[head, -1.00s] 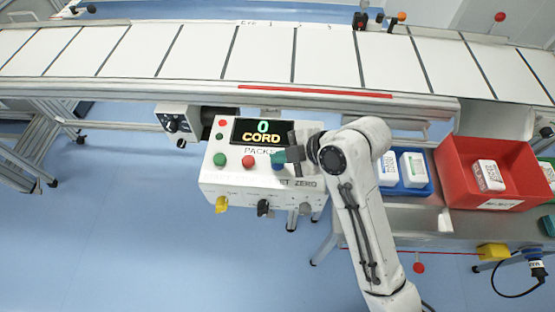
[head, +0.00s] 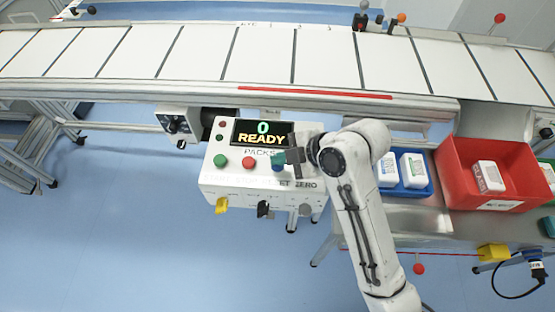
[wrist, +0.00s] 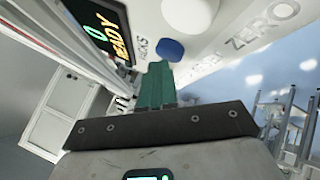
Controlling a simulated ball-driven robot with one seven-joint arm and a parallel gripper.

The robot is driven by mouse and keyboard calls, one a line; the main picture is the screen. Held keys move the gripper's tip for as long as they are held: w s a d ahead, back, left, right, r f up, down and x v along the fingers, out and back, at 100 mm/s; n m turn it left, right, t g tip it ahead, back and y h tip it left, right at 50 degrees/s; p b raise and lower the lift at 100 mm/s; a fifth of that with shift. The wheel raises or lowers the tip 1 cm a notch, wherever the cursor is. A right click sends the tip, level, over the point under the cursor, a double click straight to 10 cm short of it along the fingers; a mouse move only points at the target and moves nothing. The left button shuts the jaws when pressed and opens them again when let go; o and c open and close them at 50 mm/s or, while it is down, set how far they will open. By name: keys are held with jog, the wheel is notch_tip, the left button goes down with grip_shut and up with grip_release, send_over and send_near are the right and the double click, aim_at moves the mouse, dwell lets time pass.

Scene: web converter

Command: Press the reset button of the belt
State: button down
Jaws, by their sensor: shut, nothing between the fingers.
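The white control box (head: 240,187) hangs below the belt, with a row of buttons under a display (head: 262,132) that reads "0 READY". A green button (head: 220,160), a red button (head: 248,162) and a blue button (head: 278,163) show left to right. My gripper (head: 283,153) is at the blue button's upper right, its fingers mostly hidden. In the wrist view, the green fingers (wrist: 158,68) are shut and empty, with the tips close to the blue button (wrist: 170,50). I cannot tell whether they touch it.
The belt (head: 290,50) runs behind the box, with a red strip (head: 315,92) along its front edge. A blue tray (head: 410,188) and a red bin (head: 500,202) with white packs stand to the right. Knobs stick out below the box.

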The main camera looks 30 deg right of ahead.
jog(key=shift+r+p, duration=0.6)
jog(key=shift+r, duration=0.2)
jog(key=shift+r, duration=0.1)
notch_tip(320, 180, up, 5)
jog(key=p, duration=0.4)
jog(key=shift+p, duration=0.4)
jog(key=shift+s+f, duration=0.1)
jog(key=shift+f, duration=0.1)
jog(key=s+f+m+h, duration=0.1)
jog(key=m, duration=0.1)
jog(key=s+d+f+m, duration=0.1)
jog(key=s+m, duration=0.1)
jog(key=m, duration=0.1)
jog(key=s+d+f+m+g+h, duration=0.1)
jog(key=s+m, duration=0.1)
jog(key=shift+s+d+f+m+h, duration=0.1)
jog(key=shift+s+m+h, duration=0.1)
jog(key=shift+m+h, duration=0.15)
jog(key=s+d+f+m+g+h, duration=0.1)
jog(key=s+d+f+m+g, duration=0.1)
jog(key=s, duration=0.6)
jog(key=s+d+f+m+g+h, duration=0.2)
jog(key=s+d+f+m+g, duration=0.1)
jog(key=s+f+m, duration=0.2)
jog(key=s+m, duration=0.2)
jog(key=s, duration=0.1)
jog(key=shift+s+d+f, duration=0.15)
jog(key=shift+s+f, duration=0.05)
jog(key=shift+f, duration=0.05)
